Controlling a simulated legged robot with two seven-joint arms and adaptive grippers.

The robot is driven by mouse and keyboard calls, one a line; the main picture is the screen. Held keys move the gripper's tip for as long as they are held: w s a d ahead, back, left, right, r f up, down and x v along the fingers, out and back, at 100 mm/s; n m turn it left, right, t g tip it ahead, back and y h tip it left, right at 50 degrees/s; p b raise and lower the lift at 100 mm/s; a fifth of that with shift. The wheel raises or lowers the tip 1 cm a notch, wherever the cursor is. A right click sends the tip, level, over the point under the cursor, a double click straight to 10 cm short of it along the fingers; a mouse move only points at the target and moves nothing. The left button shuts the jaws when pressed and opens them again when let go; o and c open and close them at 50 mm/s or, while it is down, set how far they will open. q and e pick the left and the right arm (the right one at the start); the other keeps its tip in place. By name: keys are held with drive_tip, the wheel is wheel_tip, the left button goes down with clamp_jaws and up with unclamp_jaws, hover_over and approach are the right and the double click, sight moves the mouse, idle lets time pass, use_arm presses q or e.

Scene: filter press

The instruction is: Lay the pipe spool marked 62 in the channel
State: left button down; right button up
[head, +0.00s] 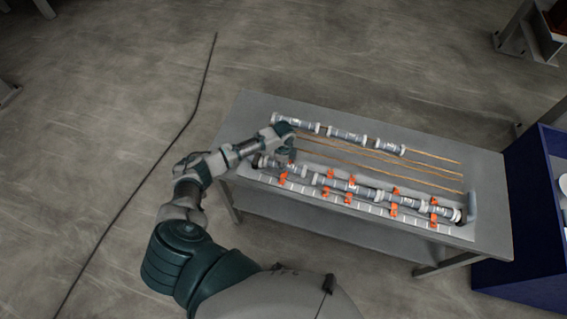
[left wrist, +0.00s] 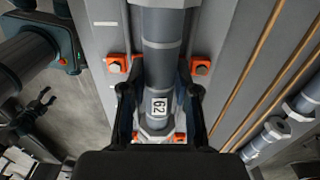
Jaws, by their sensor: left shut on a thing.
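The pipe spool marked 62 (left wrist: 162,75) is a grey cylinder with a white number label and flanged ends. It lies lengthwise between my left gripper's fingers (left wrist: 158,98), which are shut on it. In the head view my left gripper (head: 287,154) is over the left end of the channel row (head: 375,181) and hides part of the spool. In the left wrist view the spool is lined up along the channel between orange clamps (left wrist: 118,63). I cannot tell whether it rests on the channel floor. Other spools (head: 361,188) lie in the row to the right. My right gripper is not in view.
More spools (head: 347,135) lie in a line along the table's far side. Thin copper-coloured rods (head: 420,171) lie between the two rows. A grey upright block (head: 471,206) stands at the channel's right end. A blue bin (head: 530,215) is right of the table.

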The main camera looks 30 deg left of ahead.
use_arm(q)
drive_tip(key=shift+d, duration=0.1)
drive_tip(key=c, duration=0.8)
unclamp_jaws()
drive_tip(key=shift+o, duration=0.2)
wheel_tip(320, 180, up, 12)
drive_tip(key=shift+f, duration=0.2)
